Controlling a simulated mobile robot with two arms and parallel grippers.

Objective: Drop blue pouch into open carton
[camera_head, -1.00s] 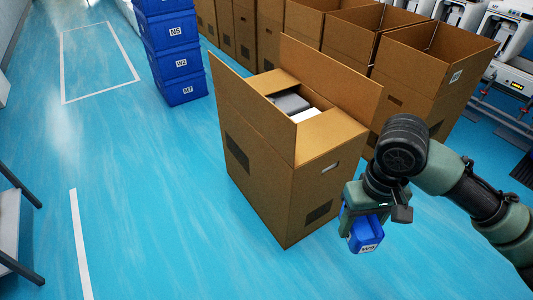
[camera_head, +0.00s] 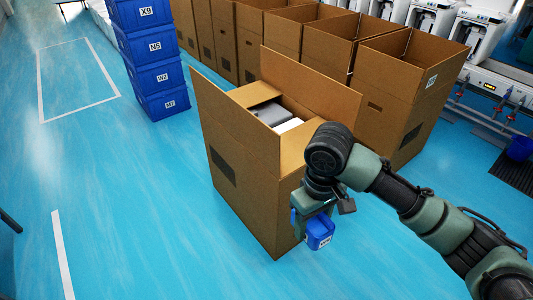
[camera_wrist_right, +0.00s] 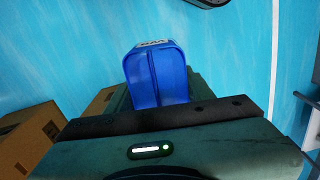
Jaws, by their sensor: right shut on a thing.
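The open carton (camera_head: 235,150) stands on the blue floor in the middle of the head view, its flaps raised. Grey and white items (camera_head: 272,115) show inside it. My right gripper (camera_head: 312,222) is shut on the blue pouch (camera_head: 320,234), which carries a white label. It holds the pouch in front of the carton's right side, below the level of its opening. In the right wrist view the blue pouch (camera_wrist_right: 156,75) sticks out beyond the gripper. The fingertips are mostly hidden there. My left gripper is not in view.
A stack of blue crates (camera_head: 155,60) stands behind the carton to the left. A row of open brown cartons (camera_head: 385,85) stands behind to the right, with white machines (camera_head: 445,45) beyond.

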